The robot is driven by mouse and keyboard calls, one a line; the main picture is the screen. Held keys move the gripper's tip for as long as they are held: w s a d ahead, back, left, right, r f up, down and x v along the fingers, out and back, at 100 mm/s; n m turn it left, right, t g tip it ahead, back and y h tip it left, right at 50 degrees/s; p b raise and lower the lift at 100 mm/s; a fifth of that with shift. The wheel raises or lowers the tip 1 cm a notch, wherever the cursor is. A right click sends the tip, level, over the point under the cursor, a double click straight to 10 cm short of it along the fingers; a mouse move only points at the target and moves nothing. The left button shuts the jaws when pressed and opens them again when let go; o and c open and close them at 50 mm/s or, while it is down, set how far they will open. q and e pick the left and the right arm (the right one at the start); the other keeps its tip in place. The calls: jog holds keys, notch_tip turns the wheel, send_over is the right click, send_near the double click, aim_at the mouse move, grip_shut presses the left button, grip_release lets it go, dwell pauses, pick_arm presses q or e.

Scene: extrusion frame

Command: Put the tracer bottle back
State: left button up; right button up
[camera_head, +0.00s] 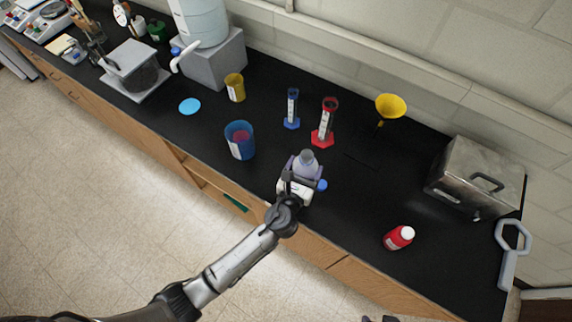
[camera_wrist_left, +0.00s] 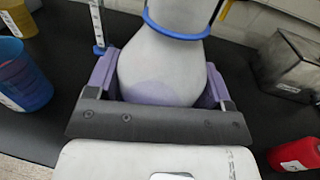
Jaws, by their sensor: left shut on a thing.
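My left gripper (camera_head: 303,176) is shut on a pale grey, round-bodied bottle (camera_head: 306,160), near the front edge of the black bench. In the left wrist view the bottle (camera_wrist_left: 160,70) stands between the purple finger pads, with a blue ring around its narrower neck. Its base is hidden by the gripper, so I cannot tell whether it touches the bench. A small blue round thing (camera_head: 322,185) shows beside the gripper. A red bottle with a white cap (camera_head: 398,238) is on the bench to the right. Small dark tips, perhaps my right gripper (camera_head: 378,319), show at the bottom edge.
A blue cup (camera_head: 240,140) with red contents is left of the gripper. Behind are a yellow cup (camera_head: 235,87), blue cylinder (camera_head: 292,108), red cylinder (camera_head: 325,123) and yellow funnel (camera_head: 390,105). A metal box (camera_head: 474,177) stands at the right. Bench between the gripper and box is mostly clear.

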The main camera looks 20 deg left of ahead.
pick_arm(q)
jog(key=shift+w+a+f+b, duration=1.15)
jog(key=shift+a+f, duration=0.3)
jog(key=shift+f, duration=0.35)
jog(key=shift+w+a+f+b, duration=1.1)
jog(key=shift+a+f, duration=0.4)
jog(key=shift+f, duration=0.25)
jog(key=shift+w+a+f+b, duration=1.1)
jog(key=shift+a+f, duration=0.35)
jog(key=shift+f, duration=0.35)
jog(key=shift+f, duration=0.1)
jog(key=shift+f, duration=0.15)
jog(key=o, duration=1.1)
